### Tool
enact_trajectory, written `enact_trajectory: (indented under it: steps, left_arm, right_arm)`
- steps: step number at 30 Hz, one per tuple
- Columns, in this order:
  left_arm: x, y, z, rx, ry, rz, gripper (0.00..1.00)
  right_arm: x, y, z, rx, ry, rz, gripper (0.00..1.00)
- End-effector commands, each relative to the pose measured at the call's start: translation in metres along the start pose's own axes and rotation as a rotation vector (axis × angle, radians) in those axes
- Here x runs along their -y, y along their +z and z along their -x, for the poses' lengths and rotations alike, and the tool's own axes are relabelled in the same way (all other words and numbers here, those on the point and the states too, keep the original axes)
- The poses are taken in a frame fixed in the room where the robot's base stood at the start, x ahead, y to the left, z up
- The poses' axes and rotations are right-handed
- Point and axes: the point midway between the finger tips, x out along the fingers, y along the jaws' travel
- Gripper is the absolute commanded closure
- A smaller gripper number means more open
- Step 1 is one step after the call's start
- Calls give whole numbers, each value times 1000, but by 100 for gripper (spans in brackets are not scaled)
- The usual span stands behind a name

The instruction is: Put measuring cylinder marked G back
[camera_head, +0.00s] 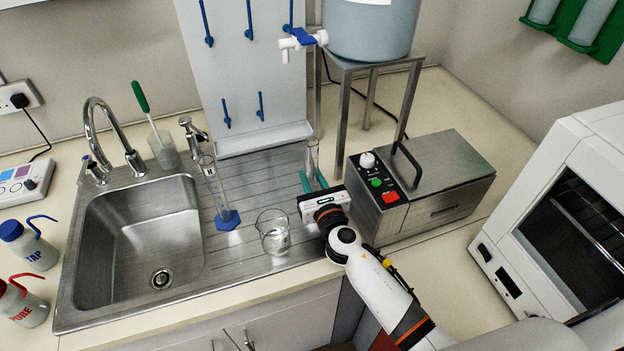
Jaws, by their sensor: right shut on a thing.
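My right gripper (314,181) reaches in from the lower right over the right end of the steel drainboard. Its teal fingers are shut on a clear glass cylinder (312,155), whose upper part rises above the fingers. Its lower part is hidden by the gripper, and I cannot read a mark on it. Another measuring cylinder (215,190) with a blue foot stands upright on the drainboard to the left; its letter looks like H. My left gripper is not in view.
A glass beaker (273,236) stands between that cylinder and my right arm. A steel bath (440,187) is close right of the gripper. The sink (135,250) lies left. A pegged drying rack (243,75) stands behind. A stand (345,100) carries a large tank (371,28).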

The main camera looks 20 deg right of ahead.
Motion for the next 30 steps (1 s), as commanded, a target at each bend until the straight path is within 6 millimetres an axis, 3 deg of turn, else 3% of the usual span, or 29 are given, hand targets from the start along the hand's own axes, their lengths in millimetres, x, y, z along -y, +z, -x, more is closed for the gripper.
enact_trajectory:
  steps: [2, 3, 6, 17, 20, 30]
  left_arm:
    - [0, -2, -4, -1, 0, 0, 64]
    - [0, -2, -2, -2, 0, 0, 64]
    - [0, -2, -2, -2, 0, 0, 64]
    - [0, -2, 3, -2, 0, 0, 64]
    - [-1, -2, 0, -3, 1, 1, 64]
    - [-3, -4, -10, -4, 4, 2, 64]
  right_arm:
    - [0, 4, 0, -1, 0, 1, 100]
    - [0, 2, 0, 0, 0, 0, 67]
    - [0, 2, 0, 0, 0, 0, 51]
    - [0, -3, 0, 0, 0, 0, 51]
    - [0, 0, 13, 1, -1, 1, 51]
    - [0, 2, 86, 2, -1, 0, 51]
